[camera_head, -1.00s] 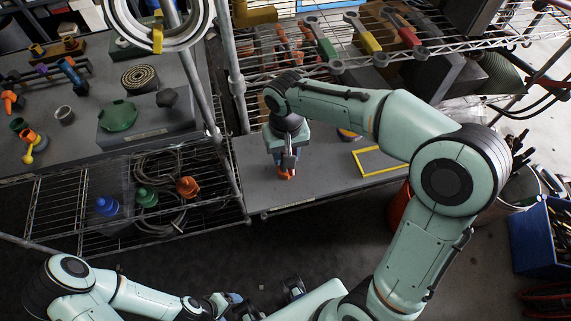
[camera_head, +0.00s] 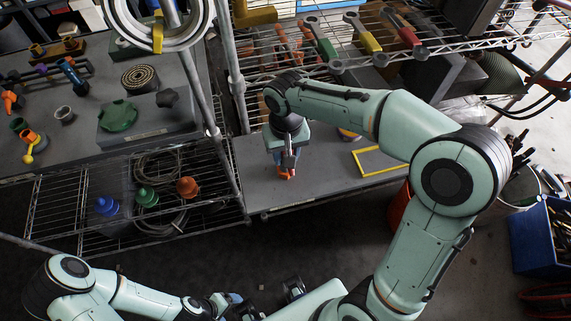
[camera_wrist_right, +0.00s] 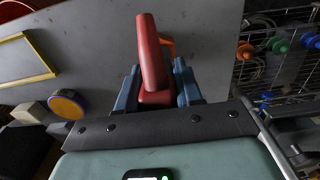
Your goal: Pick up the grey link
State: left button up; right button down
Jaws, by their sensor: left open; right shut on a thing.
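My right gripper (camera_head: 288,160) points down over the grey bench (camera_head: 330,185). In the right wrist view its blue fingers (camera_wrist_right: 158,88) are shut on a red elongated piece (camera_wrist_right: 152,52). An orange part (camera_wrist_right: 168,47) shows just behind that piece, and I cannot tell whether they touch. My left gripper (camera_head: 238,300) is low at the bottom of the head view, open, away from the bench. I cannot pick out a grey link with certainty in either view.
A yellow frame outline (camera_head: 381,161) lies on the bench to the right. A purple and yellow disc (camera_wrist_right: 68,104) is beside it. A wire rack with blue, green and orange (camera_head: 187,187) parts stands left. A wire shelf with spanners (camera_head: 365,37) hangs above.

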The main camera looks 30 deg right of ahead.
dwell(0.7)
pick_arm(q)
jog(key=w+r+p, duration=0.2)
jog(key=r, duration=0.1)
jog(key=w+r+p, duration=0.1)
jog(key=shift+r+p, duration=0.4)
pick_arm(e)
notch_tip(320, 180, up, 20)
